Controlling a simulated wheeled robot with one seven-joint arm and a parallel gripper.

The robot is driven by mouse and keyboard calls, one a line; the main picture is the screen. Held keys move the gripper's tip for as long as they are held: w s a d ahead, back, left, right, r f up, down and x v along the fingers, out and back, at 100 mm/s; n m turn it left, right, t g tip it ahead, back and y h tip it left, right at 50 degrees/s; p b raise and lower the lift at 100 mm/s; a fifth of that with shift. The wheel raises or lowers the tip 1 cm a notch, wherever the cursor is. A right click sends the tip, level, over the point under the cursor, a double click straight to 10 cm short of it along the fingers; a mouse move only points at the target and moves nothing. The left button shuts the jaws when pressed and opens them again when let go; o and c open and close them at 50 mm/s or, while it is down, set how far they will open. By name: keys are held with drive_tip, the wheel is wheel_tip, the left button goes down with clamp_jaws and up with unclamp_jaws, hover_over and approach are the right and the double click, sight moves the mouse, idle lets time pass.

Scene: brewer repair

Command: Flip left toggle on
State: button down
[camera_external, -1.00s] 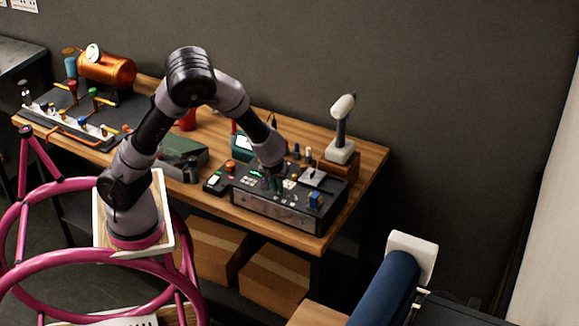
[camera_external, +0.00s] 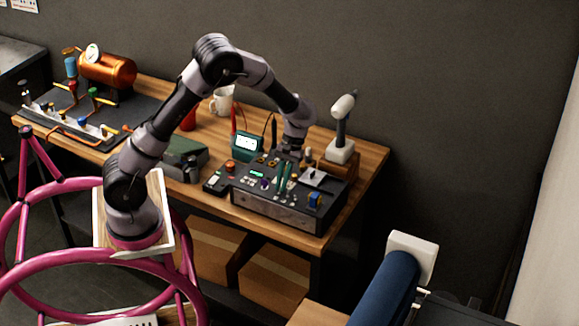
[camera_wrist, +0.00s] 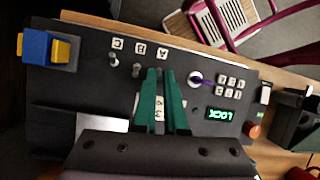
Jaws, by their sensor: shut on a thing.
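The black control panel (camera_external: 290,206) sits on the workbench. In the wrist view it appears upside down, with toggles labelled A, B and C in a row. The left toggle is the one at label A (camera_wrist: 162,52); its lever is mostly hidden between my fingertips. The B toggle (camera_wrist: 137,70) and the C toggle (camera_wrist: 114,60) stand free to the picture's left. My gripper (camera_wrist: 160,73) has green fingers shut on the left toggle, with a narrow gap between them. It also shows over the panel in the external view (camera_external: 283,182).
A purple key switch (camera_wrist: 197,77), a keypad (camera_wrist: 231,86) and a green display reading LOCK (camera_wrist: 219,114) lie beside the toggles. A blue and yellow block (camera_wrist: 48,48) is at the panel's far end. A teal meter (camera_external: 247,146) and white stand (camera_external: 340,150) stand behind.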

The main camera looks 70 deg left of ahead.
drive_tip(key=shift+w+a+f+g+h, duration=0.1)
drive_tip(key=shift+g+h, duration=0.2)
drive_tip(key=shift+g, duration=0.1)
idle(0.3)
drive_tip(key=c, duration=1.2)
unclamp_jaws()
drive_tip(key=shift+c, duration=0.2)
drive_tip(key=v, duration=1)
drive_tip(key=shift+w+a+r, duration=0.2)
drive_tip(key=shift+r, duration=0.1)
